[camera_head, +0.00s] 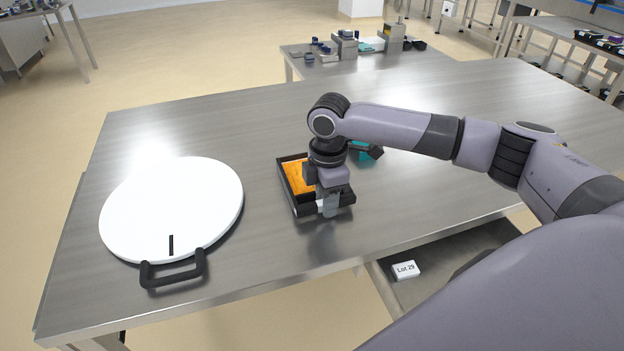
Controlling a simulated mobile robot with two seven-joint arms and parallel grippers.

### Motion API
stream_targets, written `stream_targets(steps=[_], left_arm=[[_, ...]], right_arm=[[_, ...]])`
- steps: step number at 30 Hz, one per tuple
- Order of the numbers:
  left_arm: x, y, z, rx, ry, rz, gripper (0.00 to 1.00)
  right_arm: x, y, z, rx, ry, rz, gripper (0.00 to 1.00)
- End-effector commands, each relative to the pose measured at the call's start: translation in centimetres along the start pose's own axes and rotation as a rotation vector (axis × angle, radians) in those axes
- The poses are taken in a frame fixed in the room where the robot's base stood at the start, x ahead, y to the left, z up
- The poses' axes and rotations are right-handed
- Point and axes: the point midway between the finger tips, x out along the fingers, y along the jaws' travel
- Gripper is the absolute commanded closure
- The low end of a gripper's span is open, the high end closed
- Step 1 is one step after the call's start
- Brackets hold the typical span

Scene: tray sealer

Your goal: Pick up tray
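A small black tray (284,180) with orange contents (298,176) sits on the steel table, a little left of the middle. My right gripper (327,208) points down at the near right part of the tray and hides much of that side. I cannot tell whether its fingers are open or closed on the tray wall. My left gripper is not in view.
A round white board (172,205) with a black handle (173,270) lies left of the tray on the steel table (240,115). A teal item (365,154) is partly hidden behind my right arm. A label reading "Lot 29" (405,270) is below the near edge.

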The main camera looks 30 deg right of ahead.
Motion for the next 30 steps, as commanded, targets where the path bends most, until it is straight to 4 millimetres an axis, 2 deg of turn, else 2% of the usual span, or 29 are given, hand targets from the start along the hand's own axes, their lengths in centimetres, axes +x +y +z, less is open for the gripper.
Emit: stream_targets(steps=[6,7,9,10,30], left_arm=[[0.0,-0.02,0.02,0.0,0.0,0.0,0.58],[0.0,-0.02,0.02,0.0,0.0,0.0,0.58],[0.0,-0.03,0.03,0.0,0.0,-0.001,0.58],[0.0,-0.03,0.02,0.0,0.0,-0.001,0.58],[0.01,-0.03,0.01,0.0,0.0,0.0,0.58]], right_arm=[[0.15,0.0,-0.02,-0.001,0.0,0.0,0.68],[0.15,0.0,-0.02,-0.001,0.0,0.0,0.71],[0.14,0.0,-0.02,-0.001,0.0,0.0,0.94],[0.13,0.0,-0.02,-0.001,0.0,0.0,1.0],[0.07,0.02,-0.03,-0.001,0.001,0.001,1.0]])
